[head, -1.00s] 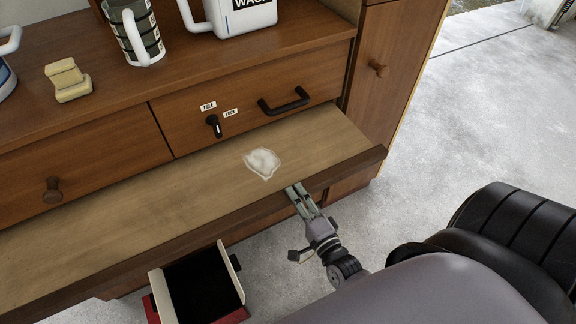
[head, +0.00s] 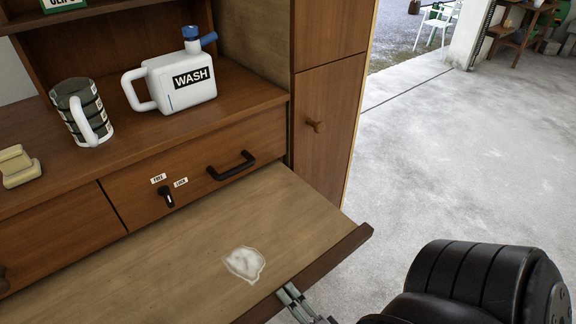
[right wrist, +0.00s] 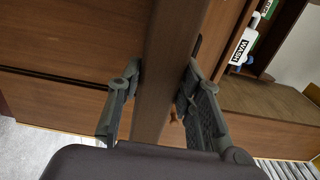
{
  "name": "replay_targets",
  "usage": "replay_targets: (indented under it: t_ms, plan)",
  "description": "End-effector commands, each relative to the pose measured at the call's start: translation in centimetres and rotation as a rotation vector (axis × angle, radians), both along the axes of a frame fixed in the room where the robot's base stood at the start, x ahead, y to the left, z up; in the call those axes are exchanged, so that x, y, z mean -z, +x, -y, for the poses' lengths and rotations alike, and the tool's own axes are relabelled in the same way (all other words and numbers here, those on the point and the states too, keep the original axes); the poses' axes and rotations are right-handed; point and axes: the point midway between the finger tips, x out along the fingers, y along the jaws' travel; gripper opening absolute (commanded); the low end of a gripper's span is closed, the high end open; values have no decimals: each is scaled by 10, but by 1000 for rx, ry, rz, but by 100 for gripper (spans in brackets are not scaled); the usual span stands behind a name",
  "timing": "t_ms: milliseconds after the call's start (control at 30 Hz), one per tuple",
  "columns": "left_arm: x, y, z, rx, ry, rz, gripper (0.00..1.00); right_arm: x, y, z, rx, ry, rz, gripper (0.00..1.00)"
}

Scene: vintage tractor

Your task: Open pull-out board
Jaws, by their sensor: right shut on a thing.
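The pull-out board (head: 180,262) sticks well out of the wooden cabinet, below the drawers, with a pale worn patch on its top. My right gripper (head: 290,294) is at the dark front edge of the board, near its right end, partly cut off by the bottom of the head view. In the right wrist view the dark front strip of the board (right wrist: 172,60) passes between the two fingers of the right gripper (right wrist: 162,78), which is shut on it. My left gripper is not in view.
Above the board is a drawer with a black handle (head: 232,165) and a small black latch (head: 167,197). A white WASH can (head: 180,85), a striped mug (head: 82,112) and a cream block (head: 18,166) stand on the cabinet top. Open concrete floor (head: 450,150) lies to the right.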

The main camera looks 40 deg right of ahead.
Motion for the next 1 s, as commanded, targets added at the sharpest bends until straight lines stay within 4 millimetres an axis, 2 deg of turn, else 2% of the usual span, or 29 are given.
replay_targets:
  t_ms: [100,133,400,767,867,1000]
  plan:
    - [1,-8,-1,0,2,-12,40,1,0,0,-1,-1,-4,0]
    - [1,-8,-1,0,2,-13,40,1,0,0,-1,-1,-4,34]
    - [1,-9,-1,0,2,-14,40,1,0,0,0,0,-2,52]
    - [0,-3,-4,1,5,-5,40,1,-2,0,0,0,-2,53]
    - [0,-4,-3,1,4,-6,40,1,-12,-1,0,0,-3,53]
    - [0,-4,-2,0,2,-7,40,2,-39,-2,-1,-1,-7,53]
